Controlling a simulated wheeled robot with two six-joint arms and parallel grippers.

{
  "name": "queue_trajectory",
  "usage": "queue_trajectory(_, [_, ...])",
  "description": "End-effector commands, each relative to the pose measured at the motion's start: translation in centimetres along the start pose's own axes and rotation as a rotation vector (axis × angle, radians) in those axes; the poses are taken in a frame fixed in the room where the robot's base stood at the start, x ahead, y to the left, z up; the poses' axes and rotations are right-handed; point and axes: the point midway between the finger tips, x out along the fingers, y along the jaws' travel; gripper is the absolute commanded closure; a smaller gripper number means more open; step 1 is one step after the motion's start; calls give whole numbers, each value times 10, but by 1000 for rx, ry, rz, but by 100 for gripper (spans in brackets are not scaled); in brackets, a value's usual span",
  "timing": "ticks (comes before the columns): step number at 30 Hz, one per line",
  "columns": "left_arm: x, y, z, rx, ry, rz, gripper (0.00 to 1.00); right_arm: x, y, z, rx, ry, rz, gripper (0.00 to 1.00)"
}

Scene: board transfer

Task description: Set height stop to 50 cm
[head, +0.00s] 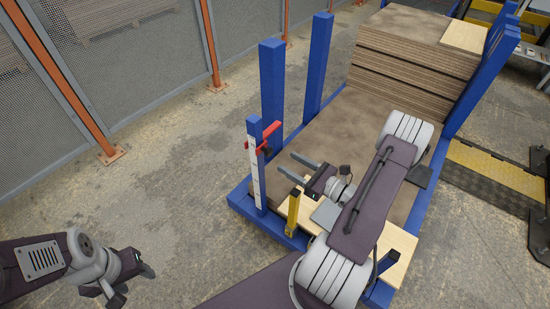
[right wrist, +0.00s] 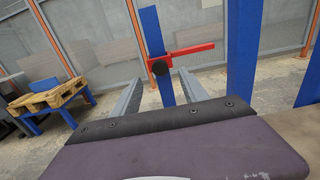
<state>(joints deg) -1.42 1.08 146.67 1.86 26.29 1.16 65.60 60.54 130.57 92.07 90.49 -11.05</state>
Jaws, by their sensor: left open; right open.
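The red height stop (head: 268,138) sits near the top of a blue post with a white scale (head: 255,165) in the head view. In the right wrist view the red stop (right wrist: 183,51) has an arm reaching right and a black knob (right wrist: 160,68) facing me. The scale's numbers are too small to read. My right gripper (head: 288,163) is open and empty, close to the post on its right side. In the right wrist view its two fingers (right wrist: 160,92) flank the post below the knob, apart from the stop. My left gripper (head: 134,285) is open and empty over the floor at lower left.
A stack of brown boards (head: 410,62) stands at the back of the blue-framed carrier. Tall blue posts (head: 272,85) rise behind the stop. A yellow upright (head: 293,212) stands near my right gripper. Mesh fencing (head: 130,60) lines the left; floor there is clear.

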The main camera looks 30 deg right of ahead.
Motion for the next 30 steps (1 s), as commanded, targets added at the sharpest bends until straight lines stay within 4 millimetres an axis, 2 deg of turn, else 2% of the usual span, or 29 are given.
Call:
queue_trajectory(3, [8,0,1,0,0,0,48,27,3,-3,-1,1,10,48])
queue_trajectory(9, [14,0,2,0,0,0,48,59,2,-2,-3,1,7,48])
queue_trajectory(12, [15,0,2,0,0,0,48,66,1,-1,-1,1,5,48])
queue_trajectory(19, [14,0,2,0,0,0,48,67,1,0,-1,1,3,48])
queue_trajectory(20, [14,0,2,0,0,0,48,67,1,0,-1,1,3,51])
queue_trajectory(25, [14,0,2,0,0,0,48,67,1,0,-1,1,3,99])
queue_trajectory(30, [14,0,2,0,0,0,48,67,1,0,-1,1,3,100])
